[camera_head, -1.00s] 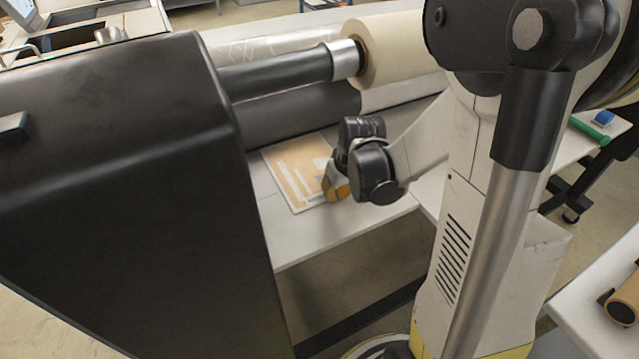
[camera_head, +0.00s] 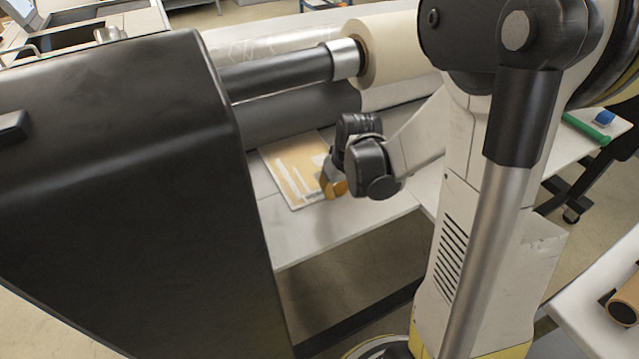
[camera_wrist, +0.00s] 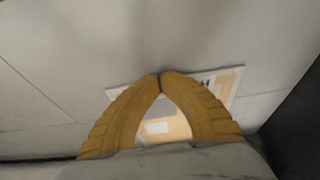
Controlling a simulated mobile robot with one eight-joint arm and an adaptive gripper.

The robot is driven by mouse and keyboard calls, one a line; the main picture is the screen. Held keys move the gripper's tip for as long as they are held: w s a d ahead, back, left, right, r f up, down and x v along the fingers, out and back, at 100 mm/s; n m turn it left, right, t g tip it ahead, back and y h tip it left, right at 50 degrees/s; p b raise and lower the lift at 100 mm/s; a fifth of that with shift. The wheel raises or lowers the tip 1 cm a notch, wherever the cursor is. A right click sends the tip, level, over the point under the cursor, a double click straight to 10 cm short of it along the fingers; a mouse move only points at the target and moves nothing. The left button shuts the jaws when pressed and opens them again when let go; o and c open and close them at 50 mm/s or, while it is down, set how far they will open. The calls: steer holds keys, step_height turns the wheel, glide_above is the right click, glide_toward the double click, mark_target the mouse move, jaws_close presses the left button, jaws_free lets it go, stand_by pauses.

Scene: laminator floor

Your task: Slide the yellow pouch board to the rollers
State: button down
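The pouch board (camera_head: 296,170), tan-yellow with white strips and a pale border, lies flat on the light grey feed table in front of the dark roller. It also shows in the wrist view (camera_wrist: 228,82), partly hidden behind the fingers. My gripper (camera_head: 327,188) is low at the board's right side in the head view. In the wrist view its yellow-brown ribbed fingers meet at the tips (camera_wrist: 160,83), with nothing visible held between them. I cannot tell whether the fingertips touch the board.
The dark lower roller (camera_head: 300,120) spans behind the board, below a cream film roll (camera_head: 392,48) on a shaft. A large black machine housing (camera_head: 120,170) stands at left and hides part of the table. The feed table (camera_head: 335,225) is bare in front of the board.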

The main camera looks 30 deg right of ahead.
steer(key=shift+s, duration=0.2)
steer(key=shift+a, duration=0.2)
steer(key=shift+a, duration=0.65)
steer(key=shift+w+b, duration=0.3)
steer(key=shift+w, duration=1.1)
steer(key=shift+s, duration=0.65)
steer(key=shift+p+v, duration=2.4)
steer(key=shift+v, duration=0.8)
